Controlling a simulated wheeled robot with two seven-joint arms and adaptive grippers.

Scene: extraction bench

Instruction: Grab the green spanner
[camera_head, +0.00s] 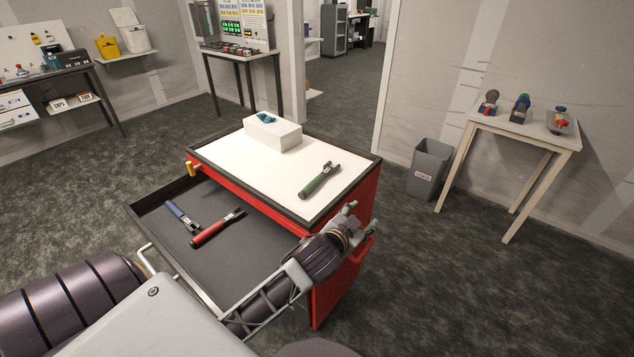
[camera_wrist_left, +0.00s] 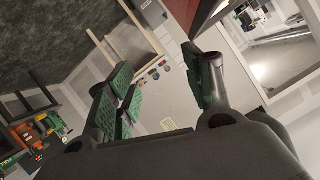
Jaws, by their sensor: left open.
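The green spanner (camera_head: 320,180) lies on the white top of the red tool cabinet (camera_head: 333,221), toward its right side. It has a green handle and a dark jaw end pointing to the back right. My left gripper (camera_head: 361,219) is open and empty beside the cabinet's front right corner, to the right of and nearer than the spanner, apart from it. In the left wrist view the gripper (camera_wrist_left: 158,90) shows its green-padded fingers spread with nothing between them. I cannot make out the spanner in that view. My right gripper is not in view.
A white block (camera_head: 272,132) with a small blue item on it stands at the top's back. The open drawer (camera_head: 240,262) holds a blue-handled tool (camera_head: 181,215) and a red spanner (camera_head: 217,228). A grey bin (camera_head: 428,168) and side table (camera_head: 531,128) stand right.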

